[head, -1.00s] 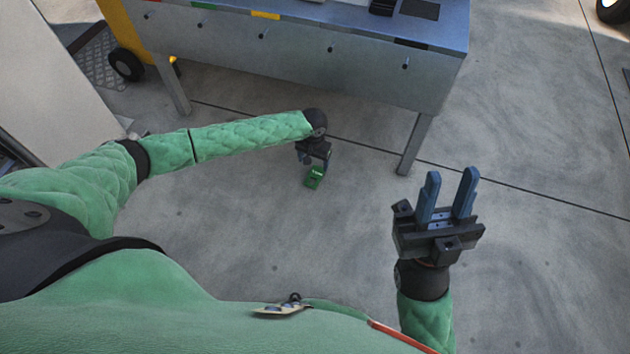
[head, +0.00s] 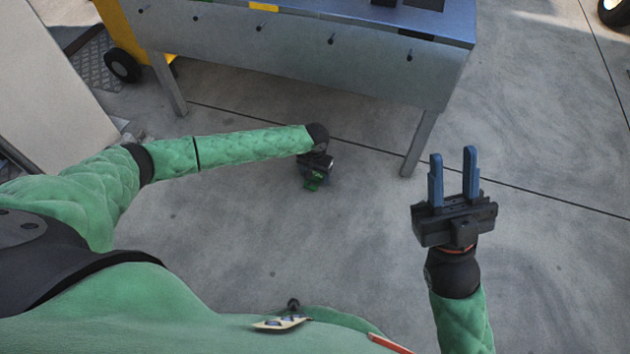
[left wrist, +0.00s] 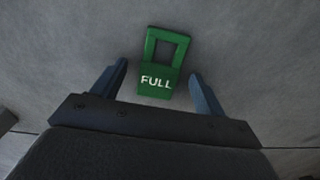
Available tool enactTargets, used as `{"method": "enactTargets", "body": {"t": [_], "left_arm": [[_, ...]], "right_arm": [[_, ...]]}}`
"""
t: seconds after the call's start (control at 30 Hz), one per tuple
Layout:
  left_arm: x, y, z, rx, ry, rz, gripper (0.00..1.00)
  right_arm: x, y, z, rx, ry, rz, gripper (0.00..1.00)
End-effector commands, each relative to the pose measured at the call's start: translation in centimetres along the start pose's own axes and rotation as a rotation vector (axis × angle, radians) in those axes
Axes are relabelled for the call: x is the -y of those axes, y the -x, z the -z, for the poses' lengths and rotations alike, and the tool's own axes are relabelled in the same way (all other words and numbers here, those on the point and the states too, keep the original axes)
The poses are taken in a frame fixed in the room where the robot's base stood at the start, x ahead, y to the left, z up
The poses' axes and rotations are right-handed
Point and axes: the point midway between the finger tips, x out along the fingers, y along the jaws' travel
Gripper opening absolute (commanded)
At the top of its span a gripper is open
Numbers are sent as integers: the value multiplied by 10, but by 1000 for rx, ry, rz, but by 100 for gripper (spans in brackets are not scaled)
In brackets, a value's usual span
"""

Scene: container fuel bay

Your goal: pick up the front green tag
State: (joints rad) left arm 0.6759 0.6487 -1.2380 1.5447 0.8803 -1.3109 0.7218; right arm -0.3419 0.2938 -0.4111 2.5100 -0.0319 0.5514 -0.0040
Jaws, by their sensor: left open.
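A green tag (left wrist: 157,82) marked "FULL", with a square loop at its far end, shows in the left wrist view against the grey floor. My left gripper (left wrist: 160,85) is open, with one blue finger on each side of the tag's lettered end and a gap on both sides. It also shows from above in the head view (head: 315,178). My right gripper (head: 453,168) is open and empty, fingers pointing up the picture, over bare floor.
A metal bench (head: 290,55) with pegs along its front stands at the top, its legs (head: 419,143) reaching the floor. A yellow wheeled object (head: 125,45) is at the upper left.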

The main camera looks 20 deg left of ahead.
Motion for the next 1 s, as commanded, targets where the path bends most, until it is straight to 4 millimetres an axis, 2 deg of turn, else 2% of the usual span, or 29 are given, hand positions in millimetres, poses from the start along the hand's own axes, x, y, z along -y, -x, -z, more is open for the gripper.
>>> {"method": "enactTargets", "body": {"t": [1.0], "left_arm": [[0, -3, 0, 0, 0, -1, 73]], "right_arm": [[-2, -6, 2, 5, -1, 4, 32]]}}
